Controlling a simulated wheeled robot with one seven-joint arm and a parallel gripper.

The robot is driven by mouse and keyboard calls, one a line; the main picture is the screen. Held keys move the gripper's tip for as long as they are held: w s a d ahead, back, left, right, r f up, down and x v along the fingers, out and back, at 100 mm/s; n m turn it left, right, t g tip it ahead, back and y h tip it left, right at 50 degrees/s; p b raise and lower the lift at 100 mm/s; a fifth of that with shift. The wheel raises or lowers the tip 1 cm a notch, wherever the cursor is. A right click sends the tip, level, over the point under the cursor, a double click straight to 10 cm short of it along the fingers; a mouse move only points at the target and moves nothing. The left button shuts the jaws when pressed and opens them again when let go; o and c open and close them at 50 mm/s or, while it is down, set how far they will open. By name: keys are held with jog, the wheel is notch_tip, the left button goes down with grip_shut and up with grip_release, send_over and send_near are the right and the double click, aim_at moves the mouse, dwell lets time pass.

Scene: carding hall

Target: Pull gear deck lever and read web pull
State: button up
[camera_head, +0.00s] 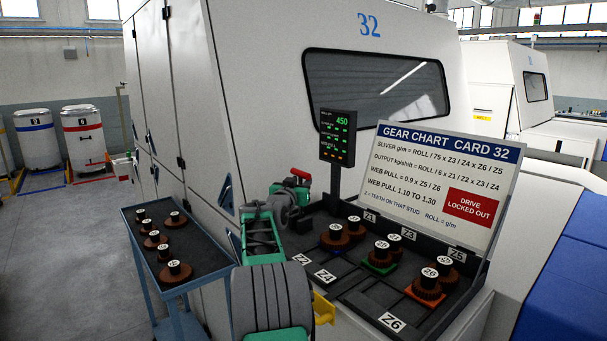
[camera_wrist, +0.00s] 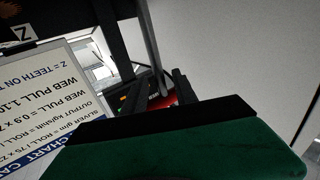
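The gear deck (camera_head: 345,285) is a black tray on the front of machine 32, with numbered gears such as the one on an orange base (camera_head: 428,284) and stud labels like Z4 and Z6. A red lever handle (camera_head: 300,174) shows at the deck's far left end. My gripper (camera_head: 296,190) is close by it, partly hidden by my own wrist. In the wrist view a red part (camera_wrist: 162,101) lies by the dark fingers; I cannot tell whether they touch it or how wide they are. The gear chart sign (camera_head: 445,180) reads "WEB PULL = 0.9 x Z5 / Z6" and "WEB PULL 1.10 TO 1.30".
A display (camera_head: 337,137) on a post shows 450 in green above smaller, unreadable lines. A red plate (camera_head: 470,206) reads "DRIVE LOCKED OUT". A blue cart (camera_head: 198,252) with several gears stands left of my arm. Floor further left is clear up to white drums (camera_head: 84,137).

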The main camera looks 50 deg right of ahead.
jog(key=shift+p+x, duration=0.5)
jog(key=shift+x, duration=1.3)
jog(key=shift+c, duration=0.2)
grip_shut()
